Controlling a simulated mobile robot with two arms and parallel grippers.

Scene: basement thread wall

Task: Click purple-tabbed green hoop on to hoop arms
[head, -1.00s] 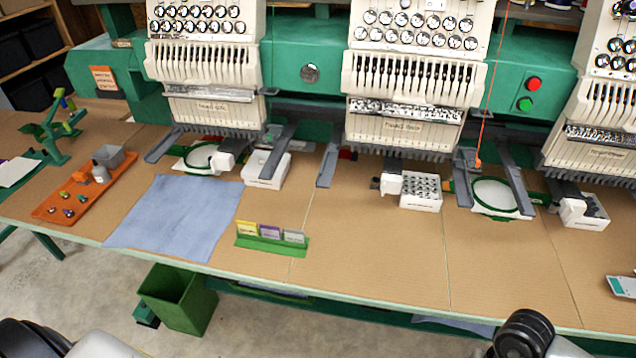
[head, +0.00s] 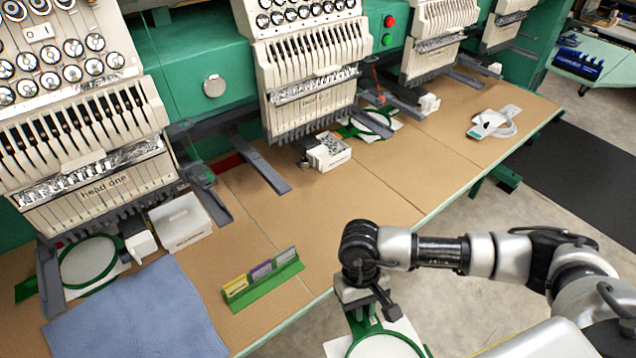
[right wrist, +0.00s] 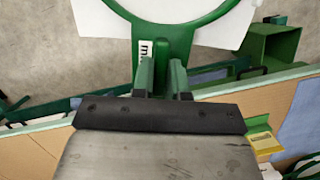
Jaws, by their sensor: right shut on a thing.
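A green hoop (head: 356,352) with white sheet (head: 398,332) in it is at the bottom of the head view, partly cut off. My right gripper (head: 366,312) is shut on its green bracket, out in front of the table edge. In the right wrist view the hoop (right wrist: 185,28) lies beyond the fingers (right wrist: 162,78), with a printed label beside them; no purple tab can be made out. Grey hoop arms (head: 262,168) reach out under the machine heads. Another green hoop (head: 121,258) lies under head one (head: 90,190), and another (head: 385,131) farther right. My left gripper is out of view.
A green card holder (head: 268,286) stands near the table's front edge, beside a blue cloth (head: 140,315). White boxes (head: 180,222) sit under the heads. A white device (head: 492,122) lies far right. The table middle is clear. A green bin (right wrist: 270,52) shows in the wrist view.

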